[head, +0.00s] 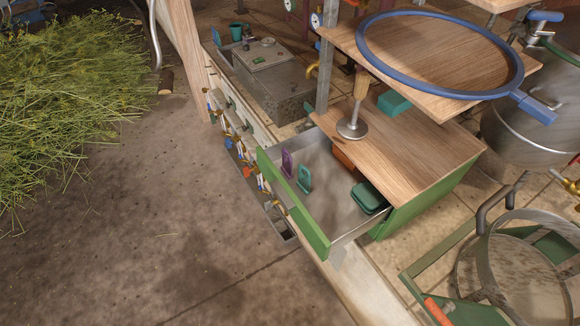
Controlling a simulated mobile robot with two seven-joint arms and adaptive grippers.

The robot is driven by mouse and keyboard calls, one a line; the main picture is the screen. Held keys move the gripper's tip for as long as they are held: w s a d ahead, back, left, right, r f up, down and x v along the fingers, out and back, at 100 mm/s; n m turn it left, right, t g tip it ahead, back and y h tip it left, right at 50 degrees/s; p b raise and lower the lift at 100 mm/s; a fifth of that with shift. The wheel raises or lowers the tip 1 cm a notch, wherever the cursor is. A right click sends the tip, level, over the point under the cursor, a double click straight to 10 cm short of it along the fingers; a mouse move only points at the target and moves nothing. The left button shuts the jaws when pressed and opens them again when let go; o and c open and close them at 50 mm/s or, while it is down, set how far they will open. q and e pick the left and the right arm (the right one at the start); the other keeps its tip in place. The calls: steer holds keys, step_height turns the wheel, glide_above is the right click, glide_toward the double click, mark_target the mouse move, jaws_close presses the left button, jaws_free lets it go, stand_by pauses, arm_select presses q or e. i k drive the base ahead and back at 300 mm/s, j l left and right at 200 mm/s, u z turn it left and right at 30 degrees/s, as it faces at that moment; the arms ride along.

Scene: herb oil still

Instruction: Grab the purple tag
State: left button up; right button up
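The purple tag (287,163) stands upright in the open green-fronted drawer (296,207), near the drawer's left wall. A similar green tag (305,179) stands just to its right, apart from it. The drawer is pulled out from under a wooden-topped cabinet (430,143). The purple tag's face is small in the head view, so no marking on it can be read. Neither of my grippers shows in the head view.
The drawer also holds a green lidded box (368,197) and an orange item (343,157). A metal stamp-like tool with a wooden handle (356,105) stands on the cabinet top. A blue hoop (440,90) lies on the shelf above. Open floor lies front left.

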mark_target(286, 168)
steer(key=k, duration=0.95)
steer(key=k+z, duration=0.1)
steer(key=z, duration=0.4)
steer(key=k+z, duration=0.1)
steer(key=z, duration=0.4)
steer(key=k+l+z, duration=0.1)
steer(key=z, duration=2.35)
steer(key=k+j+z, duration=0.4)
steer(key=j, duration=0.2)
steer(key=k+j+z, duration=0.4)
steer(key=k+j, duration=1.4)
steer(key=k, duration=0.05)
